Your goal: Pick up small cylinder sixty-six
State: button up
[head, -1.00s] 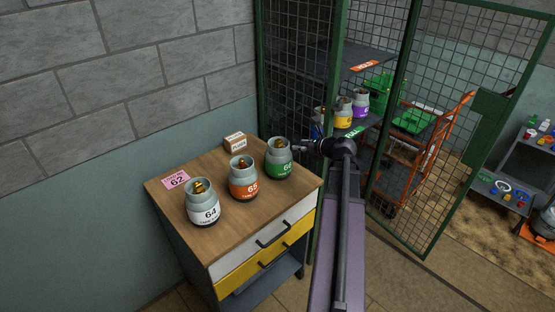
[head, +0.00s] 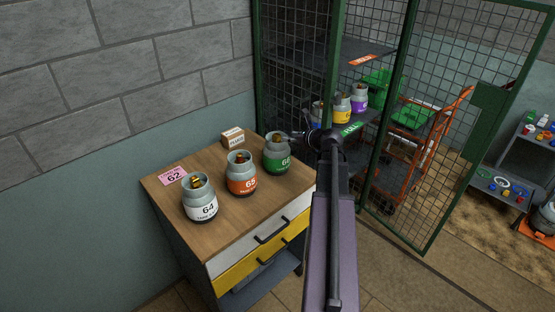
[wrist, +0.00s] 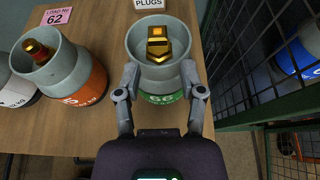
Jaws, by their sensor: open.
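The small cylinder sixty-six (head: 277,156) is grey with a green band and stands upright at the right end of the wooden cabinet top. In the wrist view the cylinder (wrist: 160,98) shows its open collar with a brass valve inside. My gripper (wrist: 159,78) is open, its two fingers on either side of the near part of the collar; I cannot tell if they touch it. In the head view my gripper (head: 298,135) is beside the cylinder's right side, small and partly hidden by my arm.
Cylinder 65 (head: 241,181) with an orange band and cylinder 64 (head: 200,208) with a white band stand to the left. A PLUGS box (head: 232,137) sits behind. A pink card (head: 172,175) lies at left. A green mesh cage (head: 290,60) stands close at right.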

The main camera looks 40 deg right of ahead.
aim_at(279, 137)
jog(key=shift+b+x, duration=0.4)
jog(key=shift+x, duration=1.25)
jog(key=shift+w, duration=0.1)
jog(key=shift+b+x, duration=1.2)
jog(key=shift+x, duration=1.35)
jog(key=shift+a+f, duration=0.1)
jog(key=shift+f, duration=0.1)
grip_shut()
